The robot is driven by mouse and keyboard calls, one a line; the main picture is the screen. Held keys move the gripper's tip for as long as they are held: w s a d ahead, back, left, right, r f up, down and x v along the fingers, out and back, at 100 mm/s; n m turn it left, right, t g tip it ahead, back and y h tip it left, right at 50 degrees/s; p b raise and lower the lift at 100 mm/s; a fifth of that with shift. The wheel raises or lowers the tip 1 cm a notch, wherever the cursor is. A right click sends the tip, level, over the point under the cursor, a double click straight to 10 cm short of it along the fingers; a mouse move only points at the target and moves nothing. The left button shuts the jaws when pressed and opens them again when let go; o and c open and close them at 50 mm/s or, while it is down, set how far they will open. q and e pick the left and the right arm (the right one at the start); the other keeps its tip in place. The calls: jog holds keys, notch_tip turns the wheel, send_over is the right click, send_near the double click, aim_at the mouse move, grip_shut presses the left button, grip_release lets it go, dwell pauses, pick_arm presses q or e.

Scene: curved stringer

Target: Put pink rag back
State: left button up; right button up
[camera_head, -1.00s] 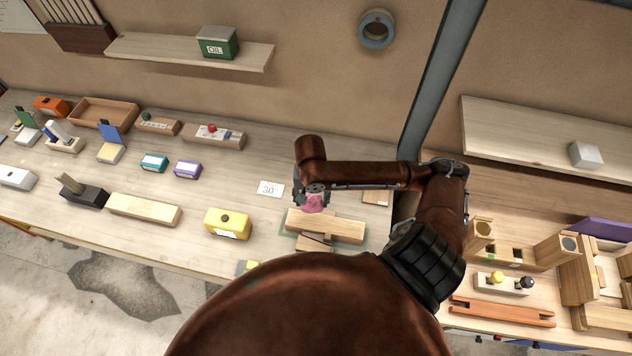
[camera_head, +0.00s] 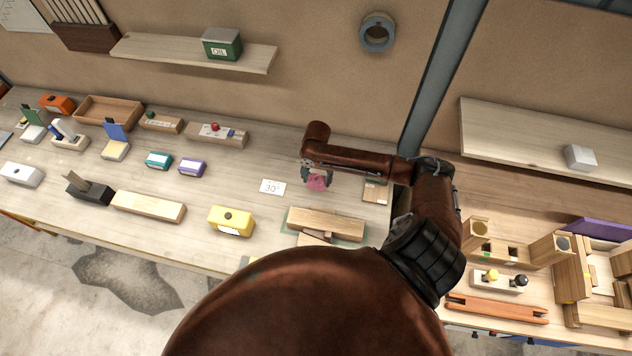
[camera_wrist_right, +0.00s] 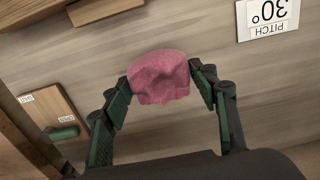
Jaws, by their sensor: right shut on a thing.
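The pink rag (camera_head: 318,183) is a small crumpled cloth held in my right gripper (camera_head: 317,176), above the workbench top (camera_head: 240,190). The right wrist view shows the rag (camera_wrist_right: 159,77) between the two green-padded fingers of the right gripper (camera_wrist_right: 160,85). The head view shows the gripper behind a wooden block (camera_head: 326,223) lying on a green mat. My left gripper is not in view.
A white "30°" card (camera_head: 272,187) lies left of the gripper. A small wooden board (camera_head: 376,192) with labels lies to its right, near a grey post (camera_head: 440,85). A yellow box (camera_head: 231,220) stands at the front left. Bare bench lies around the card.

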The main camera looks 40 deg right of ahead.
aim_at(316, 175)
jog(key=shift+w+d+f, duration=0.2)
jog(key=shift+w+f, duration=0.25)
jog(key=shift+f, duration=0.1)
jog(key=shift+w+f, duration=0.1)
jog(key=shift+f, duration=1.6)
jog(key=shift+f, duration=0.1)
jog(key=o, duration=1)
jog(key=shift+d, duration=0.1)
notch_tip(316, 175, up, 12)
jog(key=shift+r, duration=0.15)
